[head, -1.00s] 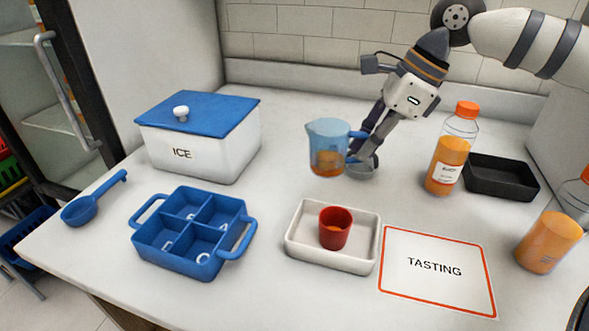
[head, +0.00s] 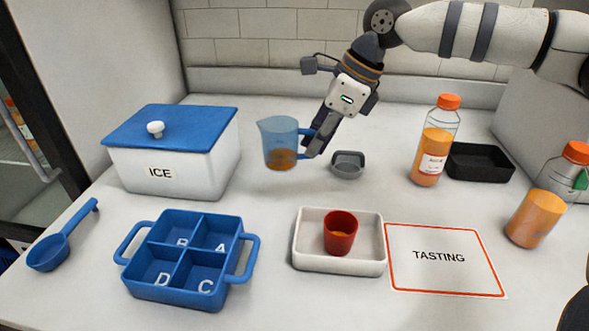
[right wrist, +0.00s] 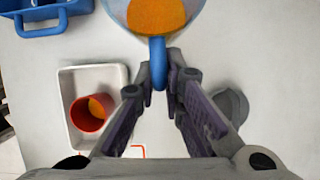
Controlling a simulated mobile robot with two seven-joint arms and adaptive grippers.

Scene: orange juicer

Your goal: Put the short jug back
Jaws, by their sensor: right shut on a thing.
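The short jug (head: 280,135) is clear blue with a little orange juice at its bottom. It looks upright, in the air or just over the counter, between the ice box and a small grey dish (head: 347,165); the gap below it is hard to judge. My right gripper (head: 311,147) is shut on its blue handle, on the jug's right side. In the right wrist view the fingertips (right wrist: 160,78) pinch the handle, and the jug (right wrist: 155,14) is cut off at the top edge. The grey dish stands empty on the counter. My left gripper is not in view.
A white ice box (head: 175,172) stands left, a blue four-part tray (head: 176,296) in front. A red cup (head: 341,233) sits in a white tray (head: 375,262) beside the TASTING mat (head: 440,280). Juice bottles (head: 432,155) and a black tray (head: 480,165) are right.

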